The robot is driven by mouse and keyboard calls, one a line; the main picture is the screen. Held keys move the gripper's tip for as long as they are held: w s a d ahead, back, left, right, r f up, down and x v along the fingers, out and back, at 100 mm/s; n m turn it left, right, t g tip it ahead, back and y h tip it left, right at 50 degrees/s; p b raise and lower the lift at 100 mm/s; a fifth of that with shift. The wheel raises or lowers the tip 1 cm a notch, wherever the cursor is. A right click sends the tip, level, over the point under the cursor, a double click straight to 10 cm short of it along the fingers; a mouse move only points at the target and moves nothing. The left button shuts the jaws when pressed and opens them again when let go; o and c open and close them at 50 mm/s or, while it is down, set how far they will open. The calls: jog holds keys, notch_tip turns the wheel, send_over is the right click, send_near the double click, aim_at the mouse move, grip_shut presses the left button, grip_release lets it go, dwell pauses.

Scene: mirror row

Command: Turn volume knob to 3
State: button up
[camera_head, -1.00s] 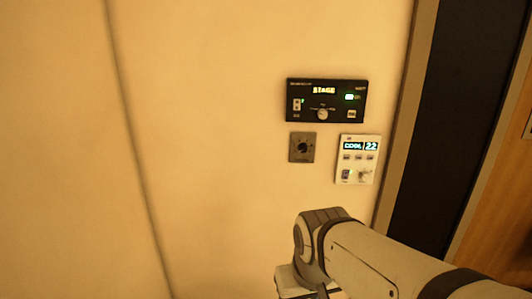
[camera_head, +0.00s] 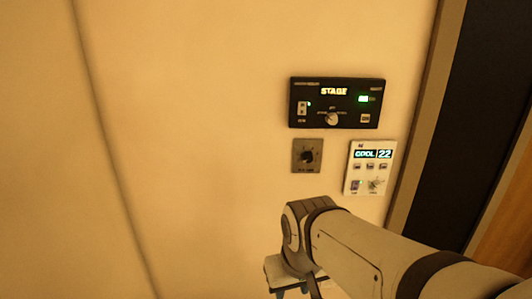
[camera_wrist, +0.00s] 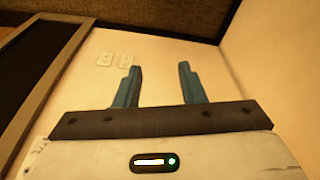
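A small grey wall plate with a round black knob (camera_head: 307,156) is on the cream wall, below a black panel that reads STAGE (camera_head: 334,90). Marks around the knob are too small to read, so its setting cannot be told. The black panel carries a pale round knob (camera_head: 332,119) of its own. My gripper (camera_head: 291,292) is low in the head view, below the wall plate and apart from it, partly cut off by the lower edge. In the wrist view its two blue fingers (camera_wrist: 159,68) are spread with nothing between them. The black knob is not seen there.
A white thermostat (camera_head: 370,166) reading COOL 22 is right of the wall plate. A dark door or panel (camera_head: 470,130) stands further right. The wall to the left is bare.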

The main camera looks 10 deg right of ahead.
jog(key=shift+w, duration=0.2)
jog(key=shift+o, duration=0.5)
jog(key=shift+s+a+r, duration=0.1)
jog(key=shift+a, duration=0.05)
jog(key=shift+o, duration=0.8)
jog(key=shift+w, duration=0.4)
jog(key=w+t, duration=0.1)
jog(key=w, duration=0.1)
jog(key=w+d+n+t, duration=0.1)
jog(key=w, duration=0.2)
jog(key=w+d+t+b, duration=0.1)
jog(key=w, duration=0.2)
jog(key=shift+w+d+f+n, duration=0.1)
jog(key=shift+w+f+n, duration=0.15)
jog(key=shift+f+n, duration=0.15)
jog(key=n+t+h+b, duration=0.2)
jog(key=n+t+h, duration=0.35)
jog(key=t, duration=0.65)
send_near(309, 160)
jog(key=shift+y, duration=0.45)
jog(key=p+x, duration=0.1)
jog(key=x, duration=0.7)
jog(key=shift+d+r+p, duration=0.1)
jog(key=shift+d+p, duration=0.15)
jog(key=shift+p, duration=0.1)
